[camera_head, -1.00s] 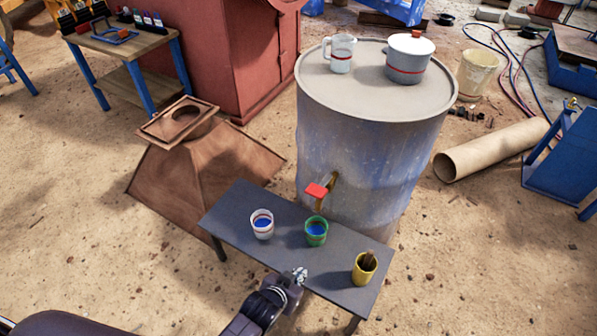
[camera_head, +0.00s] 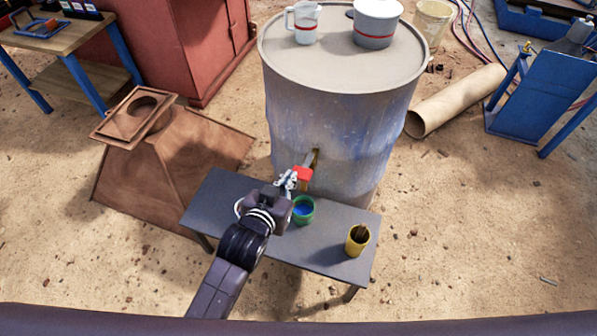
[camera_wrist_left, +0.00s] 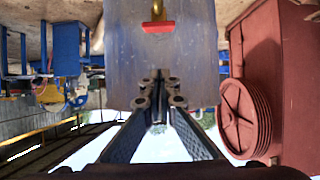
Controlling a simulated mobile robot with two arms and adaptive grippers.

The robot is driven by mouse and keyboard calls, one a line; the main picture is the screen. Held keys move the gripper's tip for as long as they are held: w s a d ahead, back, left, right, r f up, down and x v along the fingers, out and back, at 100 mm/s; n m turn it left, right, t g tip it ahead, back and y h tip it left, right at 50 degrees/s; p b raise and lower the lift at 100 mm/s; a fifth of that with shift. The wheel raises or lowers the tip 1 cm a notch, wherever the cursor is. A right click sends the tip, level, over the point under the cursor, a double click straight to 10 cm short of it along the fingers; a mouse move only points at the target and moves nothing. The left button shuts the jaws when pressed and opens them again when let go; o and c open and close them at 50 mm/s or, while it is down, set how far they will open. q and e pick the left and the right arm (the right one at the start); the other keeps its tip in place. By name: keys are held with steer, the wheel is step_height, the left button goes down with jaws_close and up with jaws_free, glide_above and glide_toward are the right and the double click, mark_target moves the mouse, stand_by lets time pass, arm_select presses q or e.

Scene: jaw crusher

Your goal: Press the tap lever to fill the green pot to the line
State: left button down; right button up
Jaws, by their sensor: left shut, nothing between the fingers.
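The tap's red lever (camera_head: 303,173) sticks out from the front of the blue-grey drum (camera_head: 335,115). The green pot (camera_head: 303,218) stands on the grey bench below the tap, with blue liquid inside; I cannot make out a fill line. My left gripper (camera_head: 288,180) is shut and empty, just left of the lever in the head view. In the left wrist view, the fingertips (camera_wrist_left: 158,76) show a gap to the red lever (camera_wrist_left: 158,27), so I see no contact there. My right gripper is out of view.
A yellow pot (camera_head: 357,241) with something brown inside stands at the right of the grey bench (camera_head: 320,257). A rusty hopper (camera_head: 170,160) is to the left.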

arm_select(q)
glide_above(299, 177)
steer(key=w, duration=0.1)
steer(key=f, duration=0.4)
steer(key=shift+d+f, duration=0.2)
steer(key=f, duration=0.2)
steer(key=shift+s+a+f, duration=0.15)
steer(key=shift+s+f, duration=0.2)
steer(key=shift+s, duration=0.05)
steer(key=shift+s+f, duration=0.15)
steer(key=shift+f, duration=0.4)
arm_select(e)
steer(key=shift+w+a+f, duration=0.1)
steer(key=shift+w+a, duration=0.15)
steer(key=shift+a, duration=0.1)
